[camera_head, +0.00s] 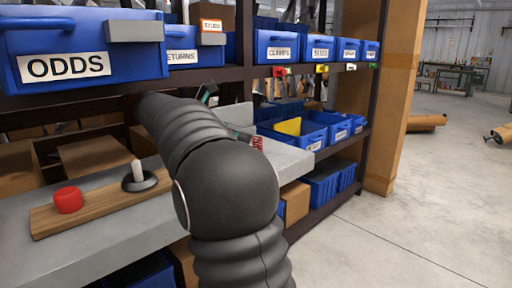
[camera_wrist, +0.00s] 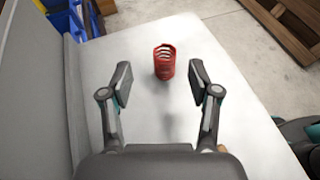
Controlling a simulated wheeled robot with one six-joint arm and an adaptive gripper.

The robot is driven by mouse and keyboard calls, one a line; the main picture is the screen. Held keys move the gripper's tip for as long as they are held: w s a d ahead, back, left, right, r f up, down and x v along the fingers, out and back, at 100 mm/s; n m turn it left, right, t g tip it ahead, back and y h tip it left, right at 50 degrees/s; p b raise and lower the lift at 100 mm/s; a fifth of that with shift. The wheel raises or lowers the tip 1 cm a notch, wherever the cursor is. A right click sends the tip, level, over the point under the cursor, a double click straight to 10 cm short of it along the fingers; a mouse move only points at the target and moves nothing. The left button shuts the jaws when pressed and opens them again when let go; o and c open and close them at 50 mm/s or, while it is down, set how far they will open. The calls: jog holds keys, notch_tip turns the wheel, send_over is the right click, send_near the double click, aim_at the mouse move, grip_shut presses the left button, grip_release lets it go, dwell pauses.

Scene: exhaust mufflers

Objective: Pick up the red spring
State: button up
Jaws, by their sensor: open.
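The red spring (camera_wrist: 164,62) stands upright on the pale grey bench top (camera_wrist: 205,130) in the wrist view. It is a short red coil with an open top. My gripper (camera_wrist: 160,84) is open and empty, its two fingers spread apart with the spring just beyond and between their tips. In the head view a small piece of the red spring (camera_head: 257,143) shows past my dark arm, which hides most of it. My gripper is mostly hidden behind my arm there.
A wooden board (camera_head: 100,205) on the bench holds a red round piece (camera_head: 68,199) and a dark disc with a white peg (camera_head: 138,178). Blue bins (camera_head: 285,45) line the shelf above. More blue bins (camera_head: 308,133) stand beyond the spring. Open floor (camera_head: 420,200) lies to the right.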

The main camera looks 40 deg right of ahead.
jog(key=x, duration=0.4)
jog(key=shift+s+d+b, duration=0.1)
jog(key=shift+s+b, duration=0.25)
jog(key=shift+b, duration=0.05)
jog(key=c, duration=1)
jog(key=shift+c, duration=0.2)
jog(key=shift+r, duration=0.2)
